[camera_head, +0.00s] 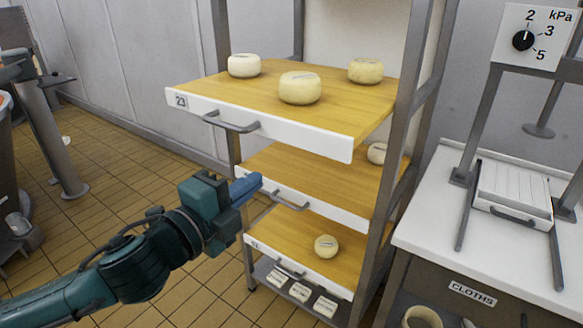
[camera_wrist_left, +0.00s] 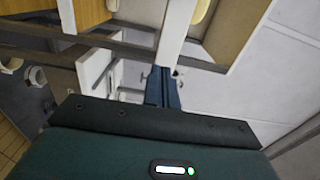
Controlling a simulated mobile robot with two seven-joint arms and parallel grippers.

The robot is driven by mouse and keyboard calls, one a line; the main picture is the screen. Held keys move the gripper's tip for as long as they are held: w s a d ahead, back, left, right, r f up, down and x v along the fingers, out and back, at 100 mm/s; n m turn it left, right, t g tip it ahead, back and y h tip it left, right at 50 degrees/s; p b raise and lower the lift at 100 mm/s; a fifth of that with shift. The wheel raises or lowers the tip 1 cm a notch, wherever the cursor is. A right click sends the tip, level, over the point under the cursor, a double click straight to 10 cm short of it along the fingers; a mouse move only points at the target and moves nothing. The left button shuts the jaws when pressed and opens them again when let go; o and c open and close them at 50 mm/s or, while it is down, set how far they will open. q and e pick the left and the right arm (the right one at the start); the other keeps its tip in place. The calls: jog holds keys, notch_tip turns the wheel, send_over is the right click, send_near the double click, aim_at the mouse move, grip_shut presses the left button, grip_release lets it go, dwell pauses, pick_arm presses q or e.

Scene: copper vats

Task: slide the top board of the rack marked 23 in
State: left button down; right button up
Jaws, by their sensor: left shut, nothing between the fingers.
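The rack (camera_head: 409,110) has grey metal posts and several wooden boards with white fronts. Its top board (camera_head: 240,94) carries the label 23 (camera_head: 181,101) and a grey handle (camera_head: 231,124). It sticks out of the rack toward the front left, with three pale cheeses on it: one at the left (camera_head: 244,65), one in the middle (camera_head: 300,88) and one at the back right (camera_head: 365,71). My left gripper (camera_head: 250,186) is shut and empty, below the top board's handle and close to the middle board's front (camera_head: 325,210). In the left wrist view its fingers (camera_wrist_left: 162,88) are together. My right gripper is out of view.
The lower board (camera_head: 290,248) holds one cheese (camera_head: 326,246); another cheese (camera_head: 377,153) sits on the middle board. A white table (camera_head: 500,250) with a press and a CLOTHS label stands at the right. Tiled floor (camera_head: 130,170) is open at the left.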

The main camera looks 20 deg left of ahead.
aim_at(301, 148)
pick_arm(q)
jog(key=p+x, duration=0.3)
jog(key=x, duration=0.7)
jog(key=shift+x, duration=0.8)
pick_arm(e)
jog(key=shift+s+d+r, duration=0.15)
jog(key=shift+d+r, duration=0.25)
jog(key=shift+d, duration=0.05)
pick_arm(q)
jog(key=shift+w, duration=0.1)
jog(key=shift+w+d+p, duration=0.15)
jog(key=shift+w+p, duration=0.1)
jog(key=shift+p, duration=0.05)
jog(key=x, duration=2)
jog(key=shift+w+r+p, duration=0.15)
jog(key=shift+w+p, duration=0.15)
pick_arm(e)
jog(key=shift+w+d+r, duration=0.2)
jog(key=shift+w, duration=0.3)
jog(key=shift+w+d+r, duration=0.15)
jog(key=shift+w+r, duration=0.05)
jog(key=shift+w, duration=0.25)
